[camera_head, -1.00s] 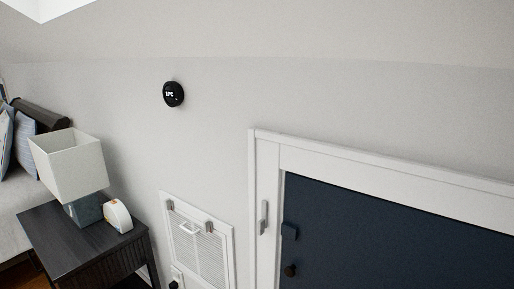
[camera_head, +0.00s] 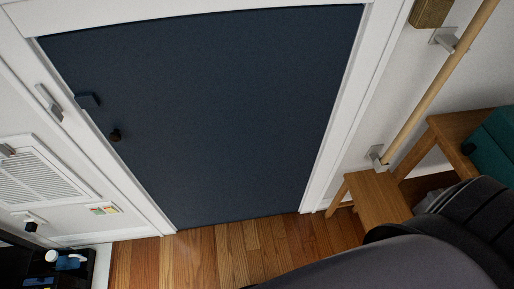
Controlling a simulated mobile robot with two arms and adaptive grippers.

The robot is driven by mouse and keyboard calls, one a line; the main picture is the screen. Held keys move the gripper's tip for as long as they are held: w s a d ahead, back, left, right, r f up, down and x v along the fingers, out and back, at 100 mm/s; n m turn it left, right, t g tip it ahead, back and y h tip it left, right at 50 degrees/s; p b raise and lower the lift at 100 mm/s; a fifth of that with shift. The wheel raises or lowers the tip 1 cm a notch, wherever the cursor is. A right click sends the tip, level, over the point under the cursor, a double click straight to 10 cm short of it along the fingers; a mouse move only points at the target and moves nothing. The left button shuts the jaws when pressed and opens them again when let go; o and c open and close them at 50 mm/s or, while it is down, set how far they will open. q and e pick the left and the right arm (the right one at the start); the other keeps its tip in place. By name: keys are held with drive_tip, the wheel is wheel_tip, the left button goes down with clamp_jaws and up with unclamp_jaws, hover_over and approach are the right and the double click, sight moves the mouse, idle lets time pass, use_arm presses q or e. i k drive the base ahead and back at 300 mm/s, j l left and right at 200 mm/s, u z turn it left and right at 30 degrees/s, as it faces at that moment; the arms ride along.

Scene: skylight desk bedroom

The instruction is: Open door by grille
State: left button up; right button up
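A dark blue door (camera_head: 215,110) fills the middle of the head view inside a white frame (camera_head: 92,150). It looks closed, sitting flush in the frame. A small black round knob (camera_head: 115,135) is on its left side. A dark blue block (camera_head: 88,101) sits above the knob at the door's left edge, and a grey metal piece (camera_head: 49,103) is on the frame beside it. The white grille (camera_head: 42,180) is set in the wall left of the door. Neither of my grippers is in view.
Wooden floor (camera_head: 225,255) lies below the door. A wooden step stool (camera_head: 375,200) and a slanted wooden handrail (camera_head: 440,85) are to the right. A large dark grey rounded shape fills the bottom right. A dark shelf with small items (camera_head: 68,262) is at bottom left.

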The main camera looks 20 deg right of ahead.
sight(221, 117)
drive_tip(key=z, duration=0.4)
drive_tip(key=u, duration=0.35)
drive_tip(key=j+u, duration=0.2)
drive_tip(key=u, duration=0.2)
drive_tip(key=i+j+u, duration=0.15)
drive_tip(key=u, duration=0.25)
drive_tip(key=i+j+u, duration=0.1)
drive_tip(key=u, duration=0.3)
drive_tip(key=j, duration=0.1)
